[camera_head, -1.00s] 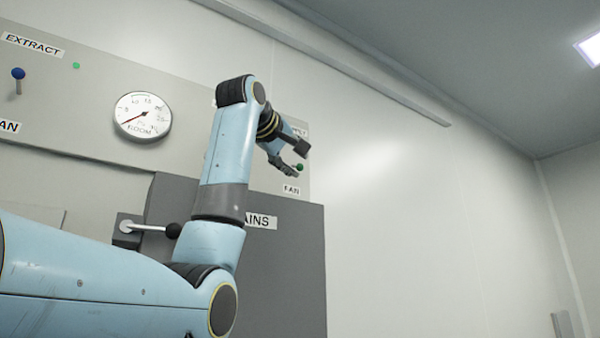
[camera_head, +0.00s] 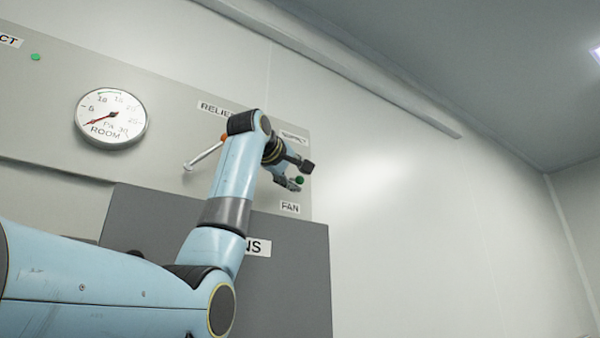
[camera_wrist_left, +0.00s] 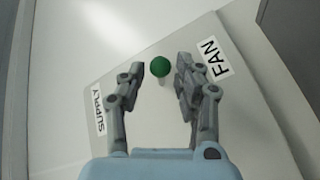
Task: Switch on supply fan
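The supply fan switch is a short lever with a green ball knob (camera_head: 299,180) on the grey wall panel (camera_head: 170,145), between the SUPPLY label (camera_wrist_left: 98,108) and the FAN label (camera_wrist_left: 217,59). In the left wrist view the green knob (camera_wrist_left: 160,67) shows between the two fingertips of my left gripper (camera_wrist_left: 159,69). The fingers are open, with a gap on each side of the knob. In the head view my left gripper (camera_head: 300,174) is at the panel's right end, with the knob by its lower fingertip. How deep the knob sits between the fingers is unclear. My right gripper is not in view.
A lever with a white handle and orange part (camera_head: 206,153) sits below the RELIEF label, just left of my forearm. A round ROOM gauge (camera_head: 111,117) is further left. A dark grey box (camera_head: 285,265) is below the panel. The wall to the right is bare.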

